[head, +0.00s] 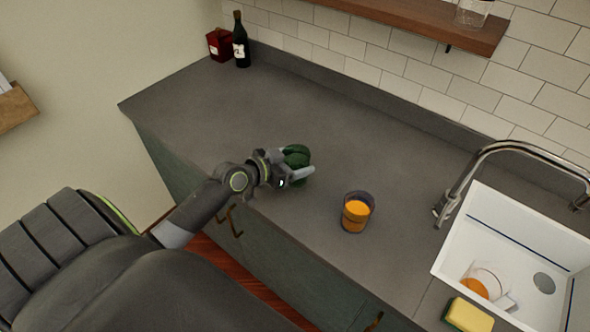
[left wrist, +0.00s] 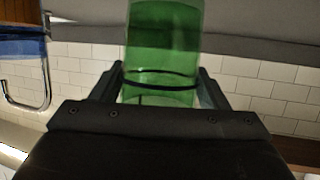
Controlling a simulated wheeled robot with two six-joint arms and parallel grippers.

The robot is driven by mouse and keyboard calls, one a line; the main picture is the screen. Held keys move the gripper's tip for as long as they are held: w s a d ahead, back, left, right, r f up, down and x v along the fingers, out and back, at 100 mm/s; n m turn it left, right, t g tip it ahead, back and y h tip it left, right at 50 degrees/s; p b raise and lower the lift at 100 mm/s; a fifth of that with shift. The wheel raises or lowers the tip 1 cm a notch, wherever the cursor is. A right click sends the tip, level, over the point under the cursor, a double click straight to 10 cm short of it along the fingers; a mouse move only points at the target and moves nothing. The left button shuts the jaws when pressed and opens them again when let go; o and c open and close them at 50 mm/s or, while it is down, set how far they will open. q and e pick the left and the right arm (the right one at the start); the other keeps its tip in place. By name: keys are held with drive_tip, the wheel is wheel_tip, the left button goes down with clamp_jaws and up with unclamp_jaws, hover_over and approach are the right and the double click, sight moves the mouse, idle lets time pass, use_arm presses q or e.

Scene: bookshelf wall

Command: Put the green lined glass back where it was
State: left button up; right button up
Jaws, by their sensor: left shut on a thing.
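The green lined glass (head: 297,157) is at my left gripper (head: 296,174), over the front part of the grey counter in the head view. In the left wrist view the glass (left wrist: 163,50) is see-through green with a dark line around it. It stands between the two fingers of the left gripper (left wrist: 160,88), which is shut on it. I cannot tell whether the glass touches the counter. My right gripper is not in view.
A glass of orange drink (head: 356,213) stands on the counter (head: 215,115) to the right. A sink (head: 520,235) with a mug (head: 489,281), a sponge (head: 468,314) and a faucet (head: 480,165) are at right. A bottle (head: 240,42) and red box (head: 219,44) stand at the back left.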

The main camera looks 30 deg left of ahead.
use_arm(q)
drive_tip(key=shift+f, duration=1.65)
drive_tip(key=shift+f+b, duration=0.2)
drive_tip(key=shift+b, duration=0.15)
drive_tip(key=o, duration=1.3)
drive_tip(key=shift+c, duration=0.2)
drive_tip(key=shift+r, duration=0.1)
drive_tip(key=shift+r+p, duration=0.15)
drive_tip(key=shift+p, duration=0.15)
drive_tip(key=shift+s+a, duration=0.15)
drive_tip(key=shift+s, duration=0.2)
drive_tip(key=b+v, duration=0.1)
drive_tip(key=v, duration=1)
drive_tip(key=shift+r+b, duration=0.2)
drive_tip(key=shift+b, duration=0.1)
